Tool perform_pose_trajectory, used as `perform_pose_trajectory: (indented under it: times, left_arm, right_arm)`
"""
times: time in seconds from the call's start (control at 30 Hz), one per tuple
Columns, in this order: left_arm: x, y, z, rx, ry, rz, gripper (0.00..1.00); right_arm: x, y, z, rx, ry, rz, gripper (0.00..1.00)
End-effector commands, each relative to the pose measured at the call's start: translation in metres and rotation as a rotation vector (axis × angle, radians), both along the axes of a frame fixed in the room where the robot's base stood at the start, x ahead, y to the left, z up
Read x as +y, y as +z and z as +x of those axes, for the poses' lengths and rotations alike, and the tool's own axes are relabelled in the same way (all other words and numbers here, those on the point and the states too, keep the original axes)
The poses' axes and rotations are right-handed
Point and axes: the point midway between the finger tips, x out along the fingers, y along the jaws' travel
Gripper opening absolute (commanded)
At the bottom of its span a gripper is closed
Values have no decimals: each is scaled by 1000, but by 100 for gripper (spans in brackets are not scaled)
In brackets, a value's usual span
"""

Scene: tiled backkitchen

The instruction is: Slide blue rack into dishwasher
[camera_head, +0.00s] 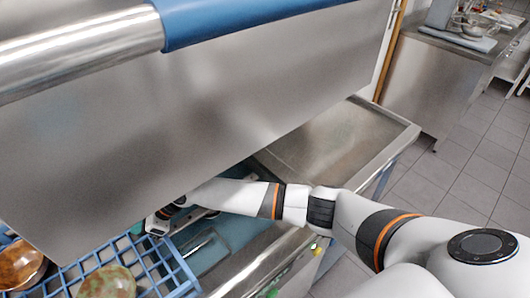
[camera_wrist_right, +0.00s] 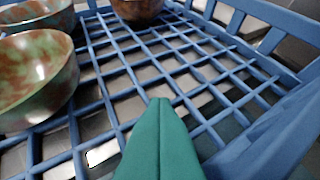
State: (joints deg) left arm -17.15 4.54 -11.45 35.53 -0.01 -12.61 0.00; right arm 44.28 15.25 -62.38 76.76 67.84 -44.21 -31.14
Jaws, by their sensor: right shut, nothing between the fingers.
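The blue rack (camera_head: 183,272) is at the lower left of the head view, partly under the lower edge of the steel dishwasher hood (camera_head: 200,120). Its lattice floor and slotted side wall (camera_wrist_right: 265,140) fill the right wrist view. Bowls stand in it, among them a brown one (camera_head: 20,264) and a green-brown one (camera_head: 105,282). My right gripper (camera_head: 139,228) reaches beneath the hood edge to the rack. Its green fingers (camera_wrist_right: 160,110) are shut, empty, over the lattice beside the wall. Whether they touch the rack cannot be told. My left gripper is not in view.
The hood's bar with a blue sleeve (camera_head: 240,18) crosses the top of the head view. A steel counter (camera_head: 330,140) lies right of the hood, above my forearm. Another steel counter (camera_head: 435,80) stands farther back. Tiled floor (camera_head: 470,165) is open at the right.

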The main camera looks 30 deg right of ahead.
Motion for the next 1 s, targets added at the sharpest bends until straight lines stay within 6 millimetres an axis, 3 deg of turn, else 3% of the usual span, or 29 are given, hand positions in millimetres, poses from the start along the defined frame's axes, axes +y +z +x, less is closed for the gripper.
perform_pose_trajectory:
  times: [0.03,0.67,1.0]
  left_arm:
    - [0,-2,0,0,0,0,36]
    - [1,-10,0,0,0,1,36]
    - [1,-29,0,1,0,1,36]
  right_arm:
    - [-18,-19,-1,23,-11,-34,0]
    - [-86,-19,12,24,-12,-34,0]
    - [-123,-21,20,24,-12,-33,0]
